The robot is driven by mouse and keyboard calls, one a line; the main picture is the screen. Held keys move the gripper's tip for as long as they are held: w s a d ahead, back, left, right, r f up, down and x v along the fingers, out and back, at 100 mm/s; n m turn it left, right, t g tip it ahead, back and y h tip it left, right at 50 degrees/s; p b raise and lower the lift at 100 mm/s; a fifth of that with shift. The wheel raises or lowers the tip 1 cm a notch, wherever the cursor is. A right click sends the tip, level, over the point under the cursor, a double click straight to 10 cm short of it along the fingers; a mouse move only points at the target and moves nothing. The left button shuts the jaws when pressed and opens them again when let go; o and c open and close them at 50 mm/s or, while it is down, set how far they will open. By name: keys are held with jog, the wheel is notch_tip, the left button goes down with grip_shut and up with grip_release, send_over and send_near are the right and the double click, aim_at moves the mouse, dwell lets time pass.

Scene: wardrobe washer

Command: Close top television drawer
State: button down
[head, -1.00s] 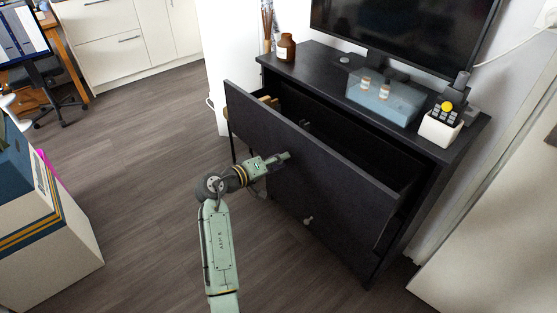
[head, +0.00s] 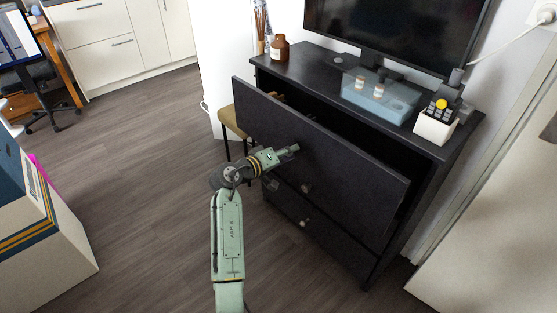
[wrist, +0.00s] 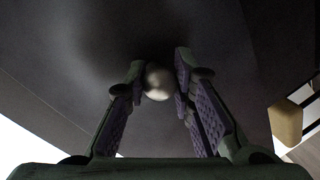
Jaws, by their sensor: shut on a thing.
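The top drawer (head: 340,165) of the black television cabinet is partly open, with a dark gap behind its front's upper edge. My gripper (head: 292,150) is at the left part of the drawer front in the head view. In the wrist view, my gripper (wrist: 158,82) has its fingers on either side of a round, pale drawer knob (wrist: 158,84) and is shut on it. The fingers hide this knob in the head view. The dark drawer front (wrist: 210,40) fills most of the wrist view.
A television (head: 400,35), a blue translucent box (head: 380,100), a white holder (head: 435,127) and a brown bottle (head: 280,48) stand on the cabinet top (head: 320,65). A lower drawer knob (head: 302,223) shows below. A stool (head: 230,120) stands left of the cabinet.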

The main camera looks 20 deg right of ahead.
jog(key=b+x, duration=0.1)
jog(key=x, duration=0.2)
jog(key=r+x, duration=0.1)
jog(key=x, duration=0.3)
jog(key=r+b+x, duration=0.1)
jog(key=x, duration=0.2)
jog(key=shift+d+b, duration=0.35)
jog(key=shift+d, duration=0.1)
jog(key=c, duration=1.6)
grip_release()
jog(key=shift+s+r, duration=0.1)
jog(key=shift+c, duration=0.2)
jog(key=v, duration=1.2)
